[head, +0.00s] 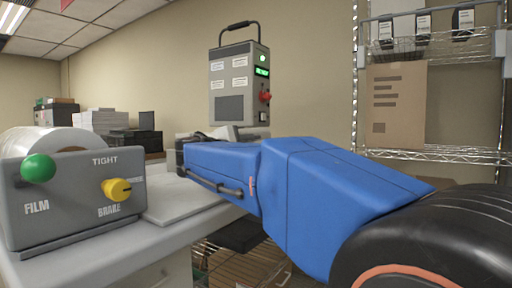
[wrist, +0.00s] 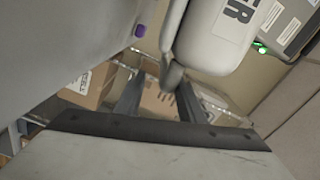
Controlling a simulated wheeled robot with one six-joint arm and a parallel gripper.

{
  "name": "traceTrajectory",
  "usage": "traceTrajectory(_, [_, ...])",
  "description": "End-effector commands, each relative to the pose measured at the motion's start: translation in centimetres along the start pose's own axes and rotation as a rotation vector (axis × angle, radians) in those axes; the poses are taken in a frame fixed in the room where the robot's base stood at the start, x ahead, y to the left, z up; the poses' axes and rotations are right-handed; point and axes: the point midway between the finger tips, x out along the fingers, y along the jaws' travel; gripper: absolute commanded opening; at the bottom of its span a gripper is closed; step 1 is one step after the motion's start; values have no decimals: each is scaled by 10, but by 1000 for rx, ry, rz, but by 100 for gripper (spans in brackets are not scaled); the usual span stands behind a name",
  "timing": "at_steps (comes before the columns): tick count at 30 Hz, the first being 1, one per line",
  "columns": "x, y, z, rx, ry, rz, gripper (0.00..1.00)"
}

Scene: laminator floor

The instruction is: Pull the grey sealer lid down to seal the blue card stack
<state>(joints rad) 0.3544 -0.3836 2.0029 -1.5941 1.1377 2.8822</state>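In the wrist view the grey sealer lid (wrist: 215,35), with the letters "ER" showing, is at the top. A grey bar handle (wrist: 172,40) runs down its left side. My gripper (wrist: 163,85) is open, one dark finger on each side of the view's middle. The handle's lower end shows near the right fingertip, between the two fingers; I cannot tell if they touch. In the head view my blue arm covers the area beyond the table and hides the lid and my fingers. The blue card stack is not visible in either view.
A grey panel (head: 75,190) with a green FILM knob and yellow BRAKE knob stands at the left on a pale table (head: 110,252), beside a film roll (head: 45,140). A control box (head: 238,88) with green lights stands behind my arm. A wire shelf (head: 435,153) holds a carton at right.

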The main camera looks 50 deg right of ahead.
Motion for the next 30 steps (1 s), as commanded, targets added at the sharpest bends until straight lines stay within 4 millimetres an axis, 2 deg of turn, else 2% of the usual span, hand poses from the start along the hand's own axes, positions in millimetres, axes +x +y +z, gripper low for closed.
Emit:
traceTrajectory(6, [-26,0,0,2,-2,-1,35])
traceTrajectory(12, [-42,0,1,1,-2,-1,35])
traceTrajectory(18, [-50,0,0,1,-1,0,35])
traceTrajectory(30, [-52,0,-1,1,1,0,35])
